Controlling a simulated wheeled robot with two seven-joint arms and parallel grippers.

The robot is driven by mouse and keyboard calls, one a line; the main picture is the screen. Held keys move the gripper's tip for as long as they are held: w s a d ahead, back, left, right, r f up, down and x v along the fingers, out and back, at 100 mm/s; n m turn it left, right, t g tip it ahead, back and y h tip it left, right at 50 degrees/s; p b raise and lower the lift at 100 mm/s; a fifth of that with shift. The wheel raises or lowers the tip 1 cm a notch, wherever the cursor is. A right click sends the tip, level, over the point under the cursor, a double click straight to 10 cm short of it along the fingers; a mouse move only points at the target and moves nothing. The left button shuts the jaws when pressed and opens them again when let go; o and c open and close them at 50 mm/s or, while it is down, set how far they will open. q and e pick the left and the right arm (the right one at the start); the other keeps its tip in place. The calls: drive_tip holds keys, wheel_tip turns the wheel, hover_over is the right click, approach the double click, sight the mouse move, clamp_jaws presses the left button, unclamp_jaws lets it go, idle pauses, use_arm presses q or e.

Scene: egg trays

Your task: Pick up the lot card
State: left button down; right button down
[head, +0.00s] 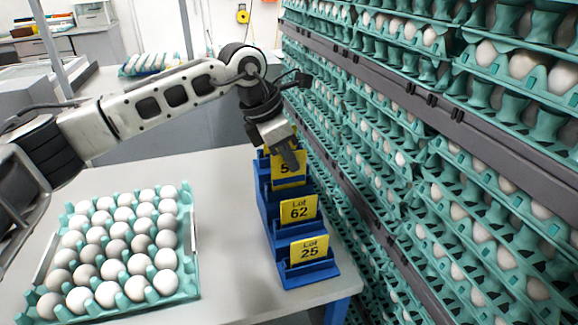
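Yellow lot cards stand in a stepped blue holder (307,276) on the table. The front card reads "Lot 25" (309,249) and the middle card reads "Lot 62" (298,209). A rear card (283,178) shows a "5" and is partly covered by my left gripper. My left gripper (289,158) points down at the top of this rear card, its fingers overlapping the card in the view. Whether the fingers are apart or closed on the card cannot be told. My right gripper is not in view.
A teal tray of white eggs (188,262) lies on the table's left part. Tall stacks of teal egg trays (400,130) stand close along the right side of the table. The table (225,215) is clear between the egg tray and the holder.

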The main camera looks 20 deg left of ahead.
use_arm(q)
drive_tip(key=s+a+r+b, duration=0.2)
drive_tip(key=s+r, duration=0.9)
drive_tip(key=s, duration=0.2)
drive_tip(key=shift+s+a, duration=0.2)
drive_tip(key=shift+s, duration=0.2)
drive_tip(key=shift+r, duration=0.1)
